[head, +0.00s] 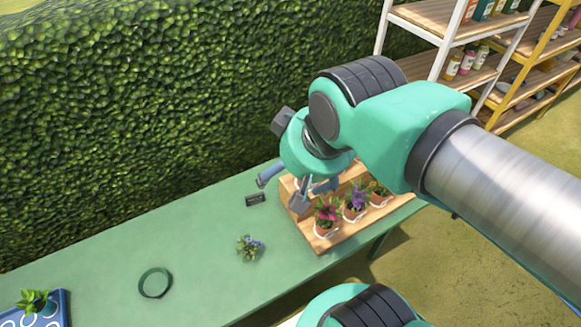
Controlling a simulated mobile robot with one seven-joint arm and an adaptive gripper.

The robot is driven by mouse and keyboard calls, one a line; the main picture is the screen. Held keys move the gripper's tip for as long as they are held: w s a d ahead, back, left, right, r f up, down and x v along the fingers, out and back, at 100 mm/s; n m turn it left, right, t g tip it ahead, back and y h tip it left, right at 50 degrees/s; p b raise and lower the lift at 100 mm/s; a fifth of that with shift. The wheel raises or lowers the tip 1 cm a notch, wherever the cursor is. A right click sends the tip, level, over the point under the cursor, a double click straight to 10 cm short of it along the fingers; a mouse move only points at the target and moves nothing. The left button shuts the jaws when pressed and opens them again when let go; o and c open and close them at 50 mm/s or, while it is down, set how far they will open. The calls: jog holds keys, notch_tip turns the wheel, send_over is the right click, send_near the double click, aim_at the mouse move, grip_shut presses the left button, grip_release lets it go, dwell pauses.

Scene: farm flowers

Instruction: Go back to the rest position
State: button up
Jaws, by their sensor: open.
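My gripper (284,190) hangs from the green and grey arm, over the left end of a wooden stepped stand on the green table. Its grey-blue fingers are spread apart, with nothing seen between them. The wooden stand (327,240) holds several potted flowers. A pot with red flowers (327,215) stands at its front left, and a pot with purple flowers (356,200) is to the right of it. My arm hides the back of the stand.
The green table (200,260) runs along a hedge (150,110). On it lie a small blue-flowered plant (249,247), a dark label-like block (255,200), a green ring (155,283) and a blue tray (63,309) with a leafy plant (36,300). Shelves (435,17) stand back right.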

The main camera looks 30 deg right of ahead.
jog(key=shift+s+a, duration=0.1)
jog(key=shift+s, duration=0.05)
jog(key=shift+f, duration=0.1)
notch_tip(320, 180, down, 4)
jog(key=b, duration=0.4)
jog(key=shift+r, duration=0.2)
jog(key=o, duration=0.3)
jog(key=shift+o, duration=0.2)
